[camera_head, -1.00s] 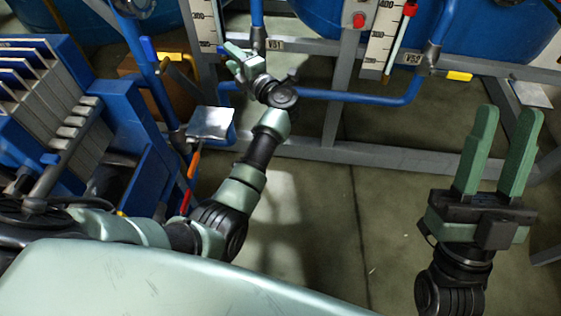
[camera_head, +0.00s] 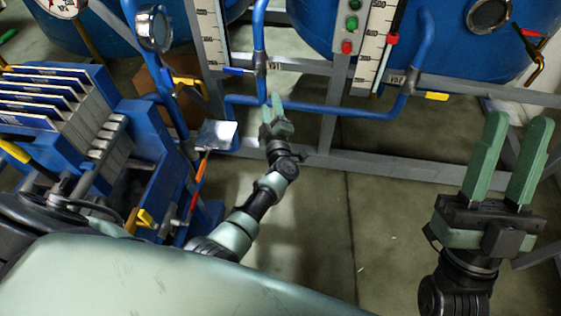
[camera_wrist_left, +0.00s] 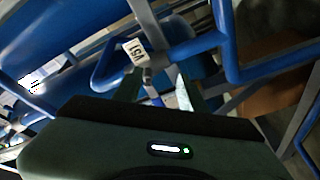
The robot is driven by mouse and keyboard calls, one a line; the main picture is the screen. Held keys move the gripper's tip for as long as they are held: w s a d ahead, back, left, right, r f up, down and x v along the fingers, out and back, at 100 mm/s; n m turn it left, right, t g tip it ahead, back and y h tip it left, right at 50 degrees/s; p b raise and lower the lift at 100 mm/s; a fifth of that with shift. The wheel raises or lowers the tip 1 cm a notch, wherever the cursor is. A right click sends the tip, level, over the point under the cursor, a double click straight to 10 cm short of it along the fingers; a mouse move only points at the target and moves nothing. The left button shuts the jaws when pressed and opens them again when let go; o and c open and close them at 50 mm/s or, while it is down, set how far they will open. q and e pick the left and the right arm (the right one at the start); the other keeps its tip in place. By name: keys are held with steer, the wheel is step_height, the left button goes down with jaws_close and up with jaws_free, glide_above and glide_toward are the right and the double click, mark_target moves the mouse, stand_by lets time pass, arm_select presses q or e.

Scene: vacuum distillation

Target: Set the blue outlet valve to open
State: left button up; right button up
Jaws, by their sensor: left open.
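The blue outlet valve's handle (camera_head: 238,71) is a short blue lever beside the grey valve body on the blue vertical pipe, near the tag V51 (camera_head: 276,65). The lever lies roughly level and points left, across the pipe. My left gripper (camera_head: 272,101) is open and empty, below the valve and in front of the lower blue pipe, apart from the lever. In the left wrist view the V51 tag (camera_wrist_left: 134,53) shows just beyond my left fingertips (camera_wrist_left: 160,80); the lever is hard to make out there. My right gripper (camera_head: 518,120) is open and empty at the right.
A low blue pipe (camera_head: 335,107) crosses near my left gripper. A blue plate unit (camera_head: 145,140) stands left. Open floor (camera_head: 370,220) lies centre.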

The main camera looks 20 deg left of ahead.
arm_select(q)
steer(key=s+d+f+m+g+h+p, duration=0.1)
steer(key=s+d+f+m+h+p, duration=0.3)
steer(key=f, duration=0.3)
steer(key=s+d+f+m+g+h+p, duration=0.1)
steer(key=s+d+f+m+h+p, duration=0.2)
steer(key=s+f+m, duration=0.3)
steer(key=shift+s+d+f+m+g+h+p, duration=0.35)
steer(key=shift+s+d+f+m+h, duration=0.1)
steer(key=shift+s+h, duration=0.25)
